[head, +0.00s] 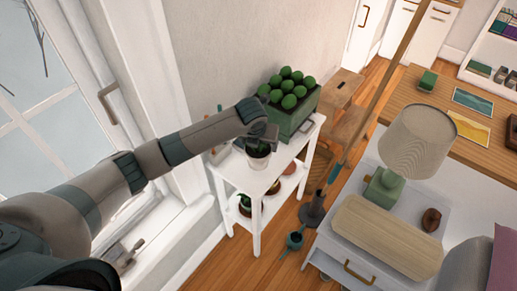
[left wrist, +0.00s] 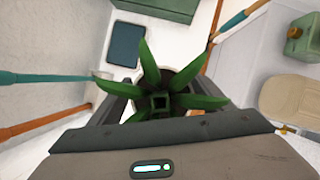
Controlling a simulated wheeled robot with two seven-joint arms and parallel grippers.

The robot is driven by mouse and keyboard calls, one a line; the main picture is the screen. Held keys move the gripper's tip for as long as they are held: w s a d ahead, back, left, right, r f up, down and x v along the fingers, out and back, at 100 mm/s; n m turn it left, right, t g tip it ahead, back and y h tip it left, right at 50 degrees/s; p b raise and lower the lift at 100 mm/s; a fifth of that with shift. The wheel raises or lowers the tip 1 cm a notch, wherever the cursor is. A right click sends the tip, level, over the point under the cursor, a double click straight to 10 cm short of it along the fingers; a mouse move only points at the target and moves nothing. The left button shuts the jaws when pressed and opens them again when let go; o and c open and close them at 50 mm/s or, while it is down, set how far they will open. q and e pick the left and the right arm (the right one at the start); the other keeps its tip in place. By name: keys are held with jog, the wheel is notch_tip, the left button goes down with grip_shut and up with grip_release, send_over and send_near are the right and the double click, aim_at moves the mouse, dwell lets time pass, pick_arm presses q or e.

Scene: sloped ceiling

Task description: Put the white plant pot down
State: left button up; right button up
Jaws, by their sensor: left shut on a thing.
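The white plant pot (head: 258,163) with a green plant is at the top of the white shelf stand (head: 250,182). My left gripper (head: 262,140) is shut on it from above. I cannot tell whether its base touches the top or hangs just above it. In the left wrist view the plant's spiky leaves (left wrist: 160,100) spread between my fingers and hide most of the pot. My right gripper is not in view.
A green crate (head: 292,122) of round green fruit stands behind the pot on the stand's top. Bare top lies in front of the pot. More pots (head: 245,203) sit on the lower shelf. A window is left; a lamp (head: 415,145) stands right.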

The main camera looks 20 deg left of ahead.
aim_at(259, 151)
pick_arm(q)
jog(key=shift+w+a, duration=0.15)
jog(key=shift+f, duration=0.1)
jog(key=shift+f+p, duration=0.75)
jog(key=shift+f, duration=1.2)
jog(key=o, duration=1.6)
jog(key=shift+f, duration=0.15)
